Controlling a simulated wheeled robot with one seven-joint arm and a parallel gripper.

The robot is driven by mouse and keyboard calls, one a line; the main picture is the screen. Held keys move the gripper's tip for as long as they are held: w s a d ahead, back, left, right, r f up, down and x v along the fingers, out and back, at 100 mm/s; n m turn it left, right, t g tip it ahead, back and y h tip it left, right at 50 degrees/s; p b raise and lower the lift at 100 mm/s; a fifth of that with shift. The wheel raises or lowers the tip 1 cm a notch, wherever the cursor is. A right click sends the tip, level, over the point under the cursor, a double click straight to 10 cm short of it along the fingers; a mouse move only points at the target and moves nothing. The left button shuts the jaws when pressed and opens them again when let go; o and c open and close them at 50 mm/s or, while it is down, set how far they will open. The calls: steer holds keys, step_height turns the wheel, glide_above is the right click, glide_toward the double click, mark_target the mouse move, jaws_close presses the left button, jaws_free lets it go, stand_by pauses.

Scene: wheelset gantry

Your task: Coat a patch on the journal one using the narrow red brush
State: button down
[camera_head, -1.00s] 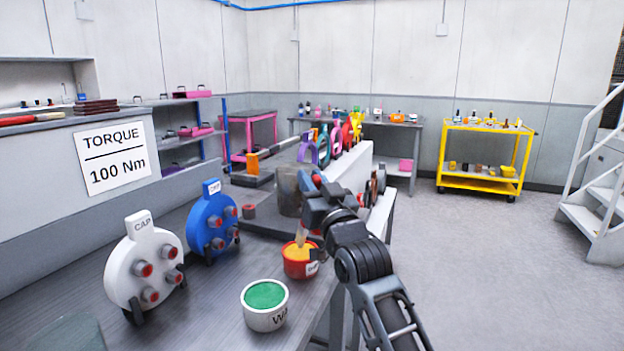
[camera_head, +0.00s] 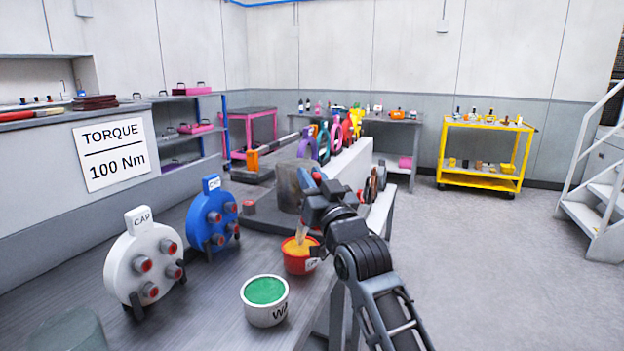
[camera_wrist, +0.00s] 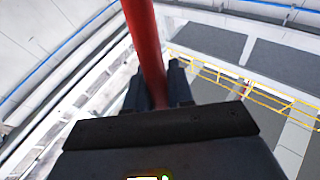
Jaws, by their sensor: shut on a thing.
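My gripper (camera_head: 312,201) is shut on the narrow red brush, whose red handle (camera_wrist: 146,40) rises between the fingers in the wrist view. In the head view the brush's pale lower part (camera_head: 301,232) points down into a red pot (camera_head: 299,262) with orange-yellow contents. The bristle tip is hidden in the pot or by its contents. A grey upright cylinder (camera_head: 287,190) stands just behind my gripper, partly covered by it. I cannot tell which part is journal one.
A white pot of green contents (camera_head: 265,312) stands in front of the red pot. A white cap (camera_head: 140,255) and a blue cap (camera_head: 212,222) stand to the left on the bench. Coloured rings (camera_head: 323,140) stand behind. A yellow cart (camera_head: 483,160) is at the back right; the floor there is clear.

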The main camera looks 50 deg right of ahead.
steer(key=shift+f+b, duration=0.35)
steer(key=shift+f, duration=0.25)
stand_by(1.1)
steer(key=shift+r+p, duration=2.65)
steer(key=shift+r, duration=1)
